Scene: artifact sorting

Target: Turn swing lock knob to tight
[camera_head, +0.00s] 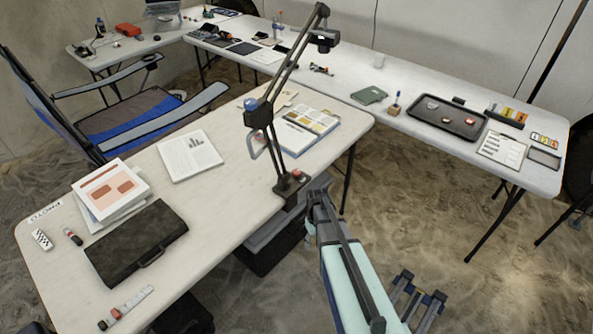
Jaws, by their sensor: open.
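A black jointed stand arm (285,85) rises from a base (287,187) at the right edge of the near table. A small red knob (297,173) sits on top of that base. A blue knob (250,103) sits at the arm's elbow joint. I cannot tell from their looks which one is the swing lock knob, and no tight mark is legible. My gripper (316,198) is open, just right of and below the red knob, beside the table edge. It appears apart from the knob. Its fingers are small and partly hard to make out.
A black case (136,244), stacked papers (110,190) and an open book (307,131) lie on the near table (222,205). A long table behind holds a dark tray (445,118). A blue folding chair (125,115) stands at left. Dark boxes (268,250) sit under the near table.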

